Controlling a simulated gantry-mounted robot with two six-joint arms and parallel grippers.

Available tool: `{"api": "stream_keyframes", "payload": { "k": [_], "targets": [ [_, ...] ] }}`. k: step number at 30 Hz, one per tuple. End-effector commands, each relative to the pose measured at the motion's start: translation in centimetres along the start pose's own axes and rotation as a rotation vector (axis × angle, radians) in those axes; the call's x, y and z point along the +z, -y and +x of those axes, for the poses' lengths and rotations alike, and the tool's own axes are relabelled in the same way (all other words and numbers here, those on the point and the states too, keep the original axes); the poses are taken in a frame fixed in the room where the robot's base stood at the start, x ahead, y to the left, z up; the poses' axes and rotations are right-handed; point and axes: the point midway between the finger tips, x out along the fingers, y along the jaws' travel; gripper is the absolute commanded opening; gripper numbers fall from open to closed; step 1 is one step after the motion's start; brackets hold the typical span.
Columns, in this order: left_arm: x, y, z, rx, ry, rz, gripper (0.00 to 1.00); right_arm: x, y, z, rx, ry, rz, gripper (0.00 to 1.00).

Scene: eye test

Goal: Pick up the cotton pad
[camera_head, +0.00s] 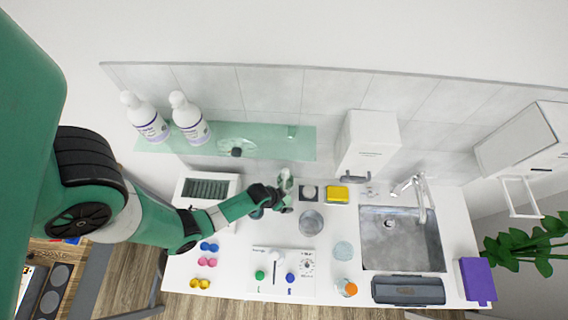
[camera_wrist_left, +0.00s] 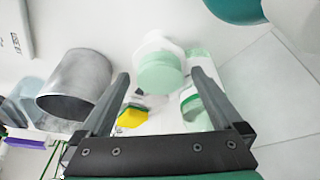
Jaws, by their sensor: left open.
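A small white round thing (camera_head: 309,192) lies on a dark square on the white worktop; it may be the cotton pad, but it is too small to be sure. My left gripper (camera_head: 287,201) is just left of it, low over the worktop, open and empty. In the left wrist view the open fingers (camera_wrist_left: 159,78) point towards a white and pale green bottle-like thing (camera_wrist_left: 158,72), which stands between them in the picture. It also shows beside the gripper in the head view (camera_head: 286,180). No cotton pad shows clearly in the left wrist view. My right gripper is not in view.
A metal beaker (camera_head: 311,223) stands close to the right of the gripper. A yellow sponge (camera_head: 337,194) lies at the back. A sink (camera_head: 385,255) is further right. A white device with knobs (camera_head: 282,262) is in front. Two white bottles (camera_head: 189,119) stand on a glass shelf.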

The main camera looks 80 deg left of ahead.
Motion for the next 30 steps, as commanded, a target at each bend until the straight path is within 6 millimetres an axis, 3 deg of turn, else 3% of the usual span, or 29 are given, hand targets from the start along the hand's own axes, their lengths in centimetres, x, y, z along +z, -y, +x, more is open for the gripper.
{"api": "stream_keyframes", "payload": {
  "k": [3, 17, 25, 30],
  "targets": [
    [0.0, 0.0, -0.1, 0.0, 0.0, 0.0, 1.0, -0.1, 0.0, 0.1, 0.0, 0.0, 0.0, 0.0],
    [0.0, 0.0, -0.1, 0.0, 0.0, 0.0, 0.17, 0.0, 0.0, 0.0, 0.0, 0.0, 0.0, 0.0],
    [-0.1, 0.0, -0.3, 0.0, 0.0, 0.0, 0.15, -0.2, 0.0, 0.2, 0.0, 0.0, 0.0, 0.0],
    [-0.3, -0.3, -1.7, 0.0, 0.0, 0.0, 0.15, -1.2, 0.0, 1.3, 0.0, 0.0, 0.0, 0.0]
  ]
}}
